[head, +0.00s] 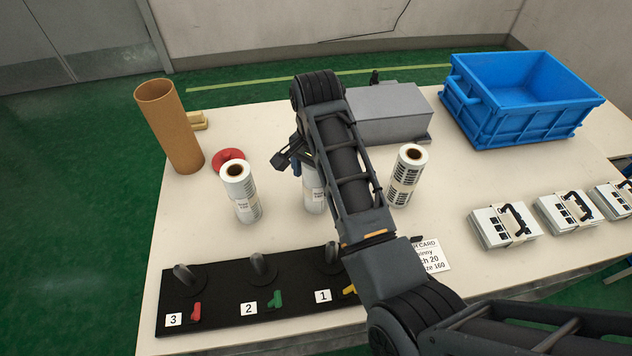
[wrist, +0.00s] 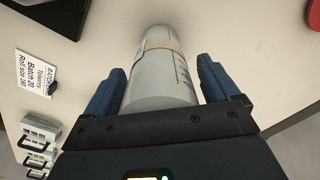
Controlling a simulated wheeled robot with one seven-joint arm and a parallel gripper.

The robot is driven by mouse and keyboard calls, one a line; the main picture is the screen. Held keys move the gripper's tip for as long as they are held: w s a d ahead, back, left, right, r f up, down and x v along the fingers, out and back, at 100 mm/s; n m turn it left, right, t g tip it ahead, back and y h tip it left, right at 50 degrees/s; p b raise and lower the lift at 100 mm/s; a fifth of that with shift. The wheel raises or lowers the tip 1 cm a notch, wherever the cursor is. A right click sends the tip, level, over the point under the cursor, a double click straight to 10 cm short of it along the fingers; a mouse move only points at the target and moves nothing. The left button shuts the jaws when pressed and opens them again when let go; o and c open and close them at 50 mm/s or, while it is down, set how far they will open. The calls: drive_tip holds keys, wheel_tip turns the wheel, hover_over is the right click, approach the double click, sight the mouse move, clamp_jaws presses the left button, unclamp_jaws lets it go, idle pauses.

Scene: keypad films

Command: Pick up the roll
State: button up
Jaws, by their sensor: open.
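Three white film rolls with printed labels stand upright on the table: a left roll (head: 241,192), a middle roll (head: 314,192) partly hidden by my arm, and a right roll (head: 407,176). My gripper (wrist: 160,68) is at the middle roll, mostly hidden behind my arm in the head view. In the wrist view a roll (wrist: 158,88) lies between its two blue fingers, with a visible gap on each side. The fingers are open.
A black board (head: 235,309) with numbered hooks and coloured levers lies in front, beside a batch card (head: 432,258). A cardboard tube (head: 170,125), red ring (head: 229,157), grey box (head: 388,112), blue crate (head: 495,118) and keypad stacks (head: 502,226) stand around the table.

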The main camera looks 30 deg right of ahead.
drive_tip(key=shift+c, duration=0.5)
drive_tip(key=c, duration=1)
drive_tip(key=shift+r, duration=0.1)
drive_tip(key=shift+c, duration=0.2)
